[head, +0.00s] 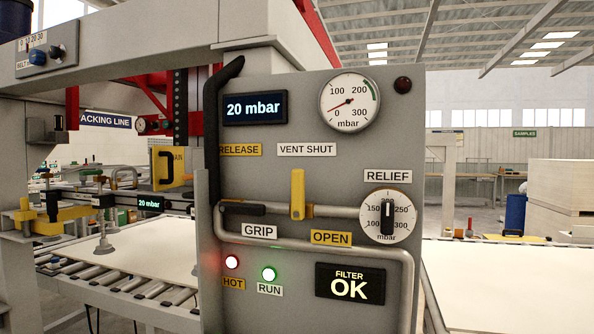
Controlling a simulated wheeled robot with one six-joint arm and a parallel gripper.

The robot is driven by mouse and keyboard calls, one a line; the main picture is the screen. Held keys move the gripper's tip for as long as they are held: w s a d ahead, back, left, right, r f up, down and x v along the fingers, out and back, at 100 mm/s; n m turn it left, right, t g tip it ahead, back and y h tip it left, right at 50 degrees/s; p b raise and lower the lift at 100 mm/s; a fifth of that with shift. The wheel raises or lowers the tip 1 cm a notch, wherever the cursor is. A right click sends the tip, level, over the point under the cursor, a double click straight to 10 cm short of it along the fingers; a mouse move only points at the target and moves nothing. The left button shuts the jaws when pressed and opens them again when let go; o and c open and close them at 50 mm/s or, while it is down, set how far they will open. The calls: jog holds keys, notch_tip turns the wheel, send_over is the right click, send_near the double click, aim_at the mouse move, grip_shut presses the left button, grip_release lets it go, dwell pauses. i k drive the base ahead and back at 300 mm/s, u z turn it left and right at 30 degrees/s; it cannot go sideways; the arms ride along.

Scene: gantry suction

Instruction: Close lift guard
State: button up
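No part in view carries a readable lift guard label, so I cannot tell which part it is. A yellow plate with a black handle (168,168) stands upright behind the panel's left side; its label is partly hidden. The grey control panel (340,268) fills the middle. On it, a yellow lever (297,194) stands upright between the VENT SHUT and OPEN labels. A black lever (242,208) lies level between RELEASE and GRIP. A black bar (211,125) runs down the panel's left edge. My gripper is not in view.
The panel display (255,107) reads 20 mbar. The HOT (232,262) and RUN (269,274) lamps are lit. A relief dial (387,217) is at right. A roller conveyor (110,294) bears a pale sheet at left. A pale table (510,280) lies at right.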

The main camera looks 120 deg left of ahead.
aim_at(176, 167)
jog(key=u, duration=0.05)
jog(key=i, duration=0.15)
jog(key=u, duration=4.2)
jog(key=k, duration=0.4)
jog(key=u, duration=1.15)
jog(key=i, duration=1.3)
jog(key=z, duration=0.4)
